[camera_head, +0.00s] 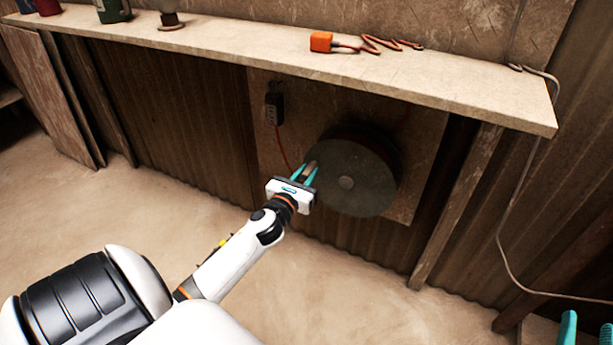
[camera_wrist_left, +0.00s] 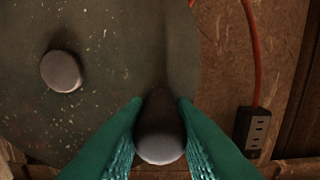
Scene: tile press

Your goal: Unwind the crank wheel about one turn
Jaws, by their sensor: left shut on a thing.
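The crank wheel (camera_head: 357,198) is a dark grey-green disc mounted upright on a board under the shelf, with a round hub (camera_head: 346,183) at its middle. It fills the left of the left wrist view (camera_wrist_left: 110,30), where the hub (camera_wrist_left: 61,71) also shows. My left gripper (camera_head: 305,173) is at the wheel's left edge. In the left wrist view its teal fingers (camera_wrist_left: 160,108) are shut on the dark crank knob (camera_wrist_left: 160,138), touching it on both sides. My right gripper (camera_head: 587,330) shows only its teal fingertips at the bottom right corner, apart and away from the wheel.
A wooden shelf (camera_head: 200,42) runs above the wheel, bearing an orange box (camera_head: 321,41) with a coiled cord and several containers. A power outlet (camera_head: 274,107) with a red cord hangs left of the wheel. A post (camera_head: 455,205) stands to its right. The floor (camera_head: 150,210) is clear.

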